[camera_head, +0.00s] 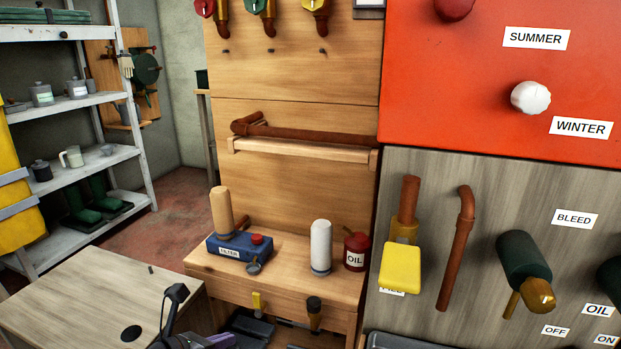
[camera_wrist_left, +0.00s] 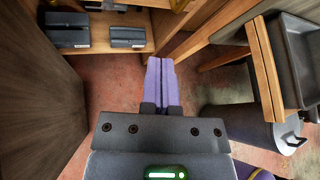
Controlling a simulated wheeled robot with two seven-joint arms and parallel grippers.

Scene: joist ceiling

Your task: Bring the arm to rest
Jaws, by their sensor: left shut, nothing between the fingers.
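My left gripper (camera_head: 212,341) shows at the bottom edge of the head view, low in front of the wooden workbench (camera_head: 290,285), with only part of its dark body and purple fingers in sight. In the left wrist view its purple fingers (camera_wrist_left: 160,82) are pressed together with nothing between them. They point over the reddish floor, apart from the shelves and bins around. My right gripper is in neither view.
A pale table (camera_head: 90,290) stands at left. The bench holds a blue filter box (camera_head: 238,247), a white cylinder (camera_head: 321,246) and a red oil can (camera_head: 356,250). In the wrist view, a grey bin (camera_wrist_left: 265,128) stands right and a shelf (camera_wrist_left: 95,48) lies ahead.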

